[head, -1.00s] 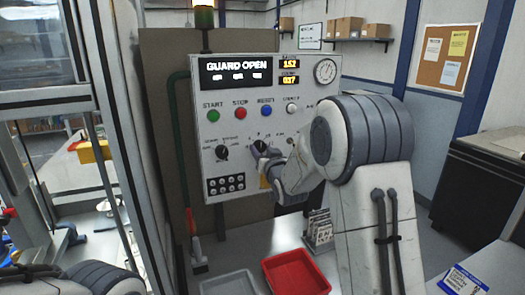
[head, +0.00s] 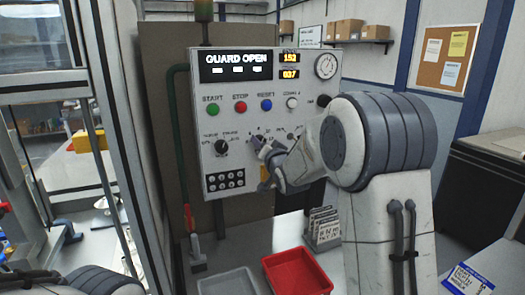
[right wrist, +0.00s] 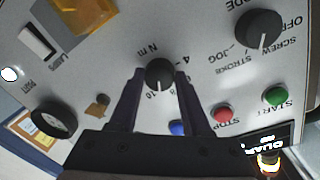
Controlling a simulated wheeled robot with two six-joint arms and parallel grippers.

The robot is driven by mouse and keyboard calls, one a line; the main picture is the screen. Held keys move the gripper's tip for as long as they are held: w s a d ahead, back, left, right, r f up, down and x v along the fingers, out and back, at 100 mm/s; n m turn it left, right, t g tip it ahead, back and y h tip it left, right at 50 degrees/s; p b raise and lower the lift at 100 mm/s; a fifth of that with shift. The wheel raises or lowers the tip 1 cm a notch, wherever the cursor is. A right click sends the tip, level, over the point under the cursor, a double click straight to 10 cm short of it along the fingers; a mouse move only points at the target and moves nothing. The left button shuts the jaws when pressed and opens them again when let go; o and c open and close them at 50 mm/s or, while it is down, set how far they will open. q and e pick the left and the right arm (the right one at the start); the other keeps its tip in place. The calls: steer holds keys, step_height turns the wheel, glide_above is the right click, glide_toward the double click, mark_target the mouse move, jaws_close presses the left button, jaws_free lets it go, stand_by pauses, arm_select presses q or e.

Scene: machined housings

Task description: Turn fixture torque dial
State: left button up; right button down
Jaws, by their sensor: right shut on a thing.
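The control panel (head: 235,165) stands upright, its screen reading GUARD OPEN. My right gripper (head: 261,146) is at the panel's middle, with its fingers at the torque dial. In the right wrist view the black torque dial (right wrist: 160,73), labelled N m with a number scale, sits between the two dark fingers of the right gripper (right wrist: 160,78). The gripper is shut on it. In the head view the fingers and wrist hide most of this dial. My left gripper is not in view; only part of my left arm shows at the lower left.
Green start (head: 214,109), red stop (head: 240,107) and blue reset (head: 266,104) buttons sit above the dial. A mode selector (head: 221,146) is at its left. Below stand a red bin (head: 297,272), a grey tray (head: 230,284) and a card holder (head: 322,228).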

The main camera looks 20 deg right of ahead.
steer(key=shift+d+r+m+g+y+p, duration=0.15)
steer(key=shift+m+p, duration=0.4)
steer(key=shift+m, duration=1.45)
steer(key=shift+f+m+g+y+p, duration=0.1)
steer(key=shift+m+y+p, duration=0.35)
steer(key=shift+m, duration=1.55)
steer(key=shift+d+r+m+g+p, duration=0.1)
steer(key=shift+m+p, duration=0.6)
steer(key=shift+m, duration=1.3)
steer(key=shift+c, duration=1.8)
jaws_free()
steer(key=shift+a, duration=0.1)
steer(key=shift+s, duration=0.1)
